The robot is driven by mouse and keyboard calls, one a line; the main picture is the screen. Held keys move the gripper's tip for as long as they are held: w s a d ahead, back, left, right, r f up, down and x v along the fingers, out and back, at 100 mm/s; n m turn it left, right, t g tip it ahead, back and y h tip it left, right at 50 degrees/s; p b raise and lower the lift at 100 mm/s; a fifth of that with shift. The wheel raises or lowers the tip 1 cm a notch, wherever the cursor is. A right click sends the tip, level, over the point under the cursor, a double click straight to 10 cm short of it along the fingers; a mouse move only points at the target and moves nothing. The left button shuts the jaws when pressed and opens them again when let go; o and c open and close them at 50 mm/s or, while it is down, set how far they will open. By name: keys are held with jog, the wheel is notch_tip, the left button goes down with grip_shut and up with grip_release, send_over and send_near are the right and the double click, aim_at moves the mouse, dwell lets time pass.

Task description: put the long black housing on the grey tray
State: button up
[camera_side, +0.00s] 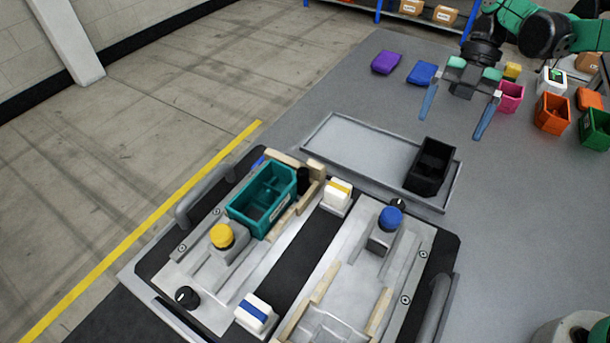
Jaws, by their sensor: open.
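The long black housing (431,168) is an open-topped black box. It rests on the right part of the grey tray (345,148), a shallow rectangular tray with a raised rim on the table. The tray's left part is bare. My gripper (455,120) is at the upper right, above the table and beyond the housing. Its two blue-grey fingers are spread wide, with nothing between them and apart from the housing.
A pallet fixture (440,250) in front of the tray holds a teal bin (262,199), yellow and blue knobs, and wooden rails. Purple (386,62) and blue (422,73) blocks lie behind. Pink (510,97), orange (552,113) and green (595,130) bins stand at right.

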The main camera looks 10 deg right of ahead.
notch_tip(320, 180, up, 8)
jog(key=d+m+t+h, duration=0.1)
jog(key=m+t, duration=0.2)
jog(key=m, duration=0.5)
jog(key=s+d+f+m+t+h, duration=0.1)
jog(key=s+m+t, duration=0.7)
jog(key=m, duration=1.1)
jog(key=shift+s+f+h, duration=0.85)
jog(key=shift+s+h, duration=0.25)
jog(key=shift+s, duration=0.15)
